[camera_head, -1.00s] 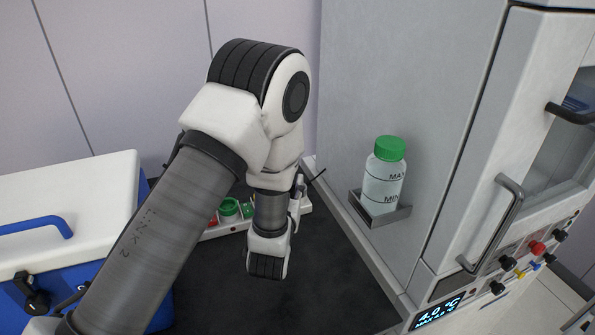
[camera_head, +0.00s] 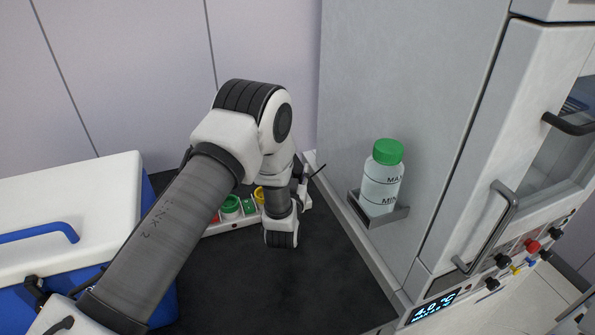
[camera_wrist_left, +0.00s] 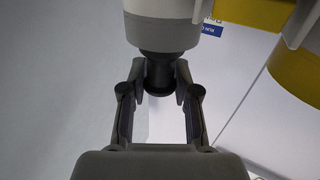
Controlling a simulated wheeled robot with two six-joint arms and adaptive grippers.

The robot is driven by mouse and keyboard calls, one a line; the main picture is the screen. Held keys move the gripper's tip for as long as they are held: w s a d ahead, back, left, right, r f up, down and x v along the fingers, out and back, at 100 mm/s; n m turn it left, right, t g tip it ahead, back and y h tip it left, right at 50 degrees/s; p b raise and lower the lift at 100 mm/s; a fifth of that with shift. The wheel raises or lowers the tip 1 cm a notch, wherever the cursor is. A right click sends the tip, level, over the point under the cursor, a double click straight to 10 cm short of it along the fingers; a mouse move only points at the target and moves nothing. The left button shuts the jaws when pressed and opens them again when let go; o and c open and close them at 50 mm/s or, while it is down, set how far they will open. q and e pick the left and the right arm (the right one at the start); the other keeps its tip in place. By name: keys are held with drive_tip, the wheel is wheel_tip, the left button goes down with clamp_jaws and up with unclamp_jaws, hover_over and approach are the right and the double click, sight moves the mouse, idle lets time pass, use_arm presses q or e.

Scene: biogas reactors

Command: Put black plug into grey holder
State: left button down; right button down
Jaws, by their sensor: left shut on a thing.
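My left gripper (camera_wrist_left: 159,84) has its two fingers on either side of a black plug (camera_wrist_left: 159,79) in the left wrist view and is shut on it. Just beyond the plug is a pale cylinder with a dark grey ring (camera_wrist_left: 168,45), which looks like the grey holder. The plug lines up with it and overlaps its end in the picture; I cannot tell whether it is inside or only in front. My right gripper is out of view.
The low rack bears a green ring (camera_head: 230,206) and a yellow ring (camera_head: 261,194). A green-capped bottle (camera_head: 382,178) stands on a small shelf on the grey cabinet (camera_head: 430,120) to the right. A white-lidded blue box (camera_head: 75,200) is at left. The dark tabletop (camera_head: 255,285) in front is clear.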

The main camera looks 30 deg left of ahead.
use_arm(q)
drive_tip(key=shift+f, duration=0.25)
drive_tip(key=c, duration=0.9)
unclamp_jaws()
drive_tip(key=shift+f, duration=0.1)
drive_tip(key=shift+o, duration=0.2)
drive_tip(key=shift+r, duration=0.35)
drive_tip(key=b+v, duration=0.2)
drive_tip(key=v, duration=1)
